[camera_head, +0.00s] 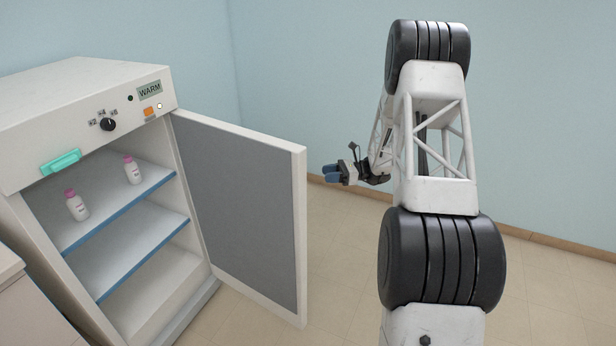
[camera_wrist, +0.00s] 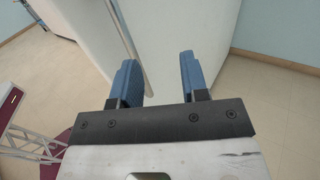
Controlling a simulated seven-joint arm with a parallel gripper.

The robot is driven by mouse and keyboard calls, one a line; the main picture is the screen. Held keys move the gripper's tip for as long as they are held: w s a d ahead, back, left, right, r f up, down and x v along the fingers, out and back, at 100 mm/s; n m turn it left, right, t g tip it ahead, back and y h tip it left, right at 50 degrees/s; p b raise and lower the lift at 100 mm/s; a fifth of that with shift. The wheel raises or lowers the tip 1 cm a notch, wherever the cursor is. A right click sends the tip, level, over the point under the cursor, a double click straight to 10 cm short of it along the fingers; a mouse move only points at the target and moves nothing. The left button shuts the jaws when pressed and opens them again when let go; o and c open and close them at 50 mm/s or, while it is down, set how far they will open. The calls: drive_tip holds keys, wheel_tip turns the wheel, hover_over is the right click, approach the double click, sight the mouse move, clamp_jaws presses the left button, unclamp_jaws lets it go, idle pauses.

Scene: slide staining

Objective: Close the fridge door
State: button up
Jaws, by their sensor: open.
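The fridge (camera_head: 70,100) stands at the left in the head view. Its door (camera_head: 240,205) is swung wide open to the right, with the grey inner panel showing. My gripper (camera_head: 329,174) is just right of the door's free edge, with its blue fingers pointing left toward the door. In the wrist view my gripper (camera_wrist: 158,75) has its two blue fingers apart with nothing held between them. The white door (camera_wrist: 180,35) lies ahead of and beyond the fingers in that view. I cannot tell whether a finger touches it.
Two white bottles with pink caps (camera_head: 132,170) (camera_head: 77,205) stand on the fridge's upper shelf (camera_head: 110,205). A teal object (camera_head: 61,162) is on the fridge front. A pale cabinet (camera_head: 15,290) is at the lower left. The tiled floor (camera_head: 345,290) right of the door is clear.

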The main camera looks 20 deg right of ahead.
drive_tip(key=shift+a, duration=0.15)
drive_tip(key=w+a, duration=0.1)
drive_tip(key=a, duration=0.6)
drive_tip(key=shift+w+a, duration=0.25)
idle(0.4)
clamp_jaws()
idle(1.2)
unclamp_jaws()
drive_tip(key=shift+d, duration=0.15)
